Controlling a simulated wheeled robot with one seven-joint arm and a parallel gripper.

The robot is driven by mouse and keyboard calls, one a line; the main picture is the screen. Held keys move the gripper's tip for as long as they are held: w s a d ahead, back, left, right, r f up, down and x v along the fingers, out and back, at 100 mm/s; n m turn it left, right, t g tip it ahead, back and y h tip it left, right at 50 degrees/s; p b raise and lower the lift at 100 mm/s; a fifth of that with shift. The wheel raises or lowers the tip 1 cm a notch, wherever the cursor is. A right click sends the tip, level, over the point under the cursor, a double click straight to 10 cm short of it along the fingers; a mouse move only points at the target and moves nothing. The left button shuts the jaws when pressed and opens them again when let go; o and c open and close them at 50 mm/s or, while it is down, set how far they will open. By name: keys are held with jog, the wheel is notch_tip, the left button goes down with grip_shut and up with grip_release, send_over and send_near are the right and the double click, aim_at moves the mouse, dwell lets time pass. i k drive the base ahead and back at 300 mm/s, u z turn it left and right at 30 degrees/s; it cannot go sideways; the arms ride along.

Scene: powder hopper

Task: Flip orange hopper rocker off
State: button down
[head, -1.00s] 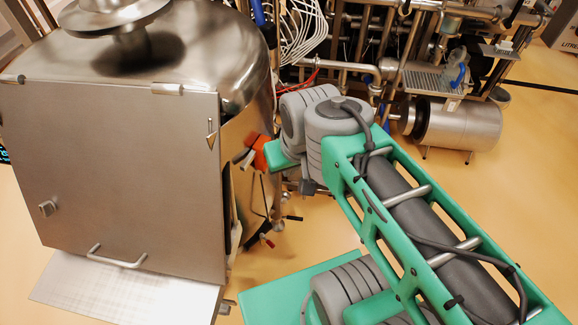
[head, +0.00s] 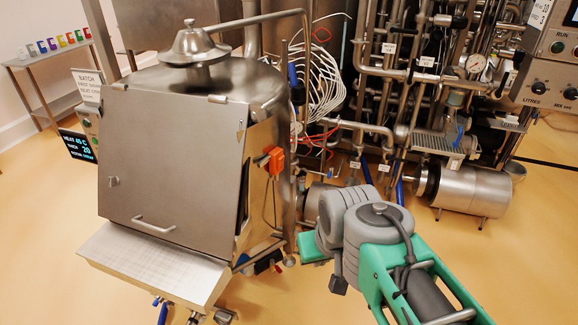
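A small orange switch box (head: 276,161) is fixed on the right side of the steel hopper (head: 175,165). A clear gap of floor and hopper side lies between the arm and the box. My gripper's fingers do not show.
A steel tray (head: 150,262) juts from the hopper's front. Pipework with valves (head: 400,100) and a steel motor cylinder (head: 470,190) stand at the back right. White coiled tubing (head: 318,75) hangs behind the hopper. Tan floor is open at the lower middle.

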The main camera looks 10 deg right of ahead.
aim_at(281, 161)
jog(key=u, duration=0.65)
jog(key=i, duration=0.85)
jog(key=u, duration=0.1)
